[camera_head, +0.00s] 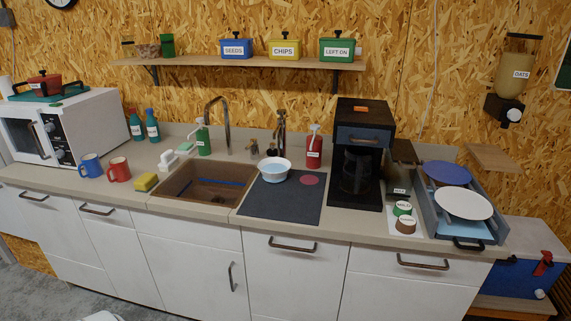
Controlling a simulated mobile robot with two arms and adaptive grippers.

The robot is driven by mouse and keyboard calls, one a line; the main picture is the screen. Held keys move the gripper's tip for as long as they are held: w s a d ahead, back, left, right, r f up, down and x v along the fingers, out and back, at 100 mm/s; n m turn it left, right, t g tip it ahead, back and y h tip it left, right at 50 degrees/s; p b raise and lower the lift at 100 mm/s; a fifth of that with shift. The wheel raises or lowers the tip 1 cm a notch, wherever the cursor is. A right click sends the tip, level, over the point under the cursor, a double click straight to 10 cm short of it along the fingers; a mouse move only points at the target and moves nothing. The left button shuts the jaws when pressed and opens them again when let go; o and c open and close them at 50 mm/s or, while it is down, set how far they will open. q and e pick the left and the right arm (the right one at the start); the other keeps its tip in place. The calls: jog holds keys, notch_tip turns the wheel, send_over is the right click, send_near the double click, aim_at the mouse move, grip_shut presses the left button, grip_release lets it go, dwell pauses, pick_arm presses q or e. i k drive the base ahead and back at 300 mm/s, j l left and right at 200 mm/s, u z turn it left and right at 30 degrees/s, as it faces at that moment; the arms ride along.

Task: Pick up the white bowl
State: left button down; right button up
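A white bowl (274,173), slightly bluish inside, stands upright on a dark grey mat (270,205) on the counter, just right of the sink. It sits near the back of the mat, and I cannot make out anything in it. Neither of my grippers is in view.
The brown sink (222,187) with a tap (226,125) lies left of the bowl. A black coffee machine (359,150) stands to the right, and a red pump bottle (314,150) behind. A reddish disc (309,180) lies on the mat; the mat's front is clear.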

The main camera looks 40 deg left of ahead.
aim_at(273, 170)
jog(key=u, duration=1.4)
jog(key=i+j+z, duration=0.1)
jog(key=z, duration=0.25)
jog(key=i+j+z, duration=0.15)
jog(key=z, duration=0.25)
jog(key=i+j+z, duration=0.2)
jog(key=z, duration=0.15)
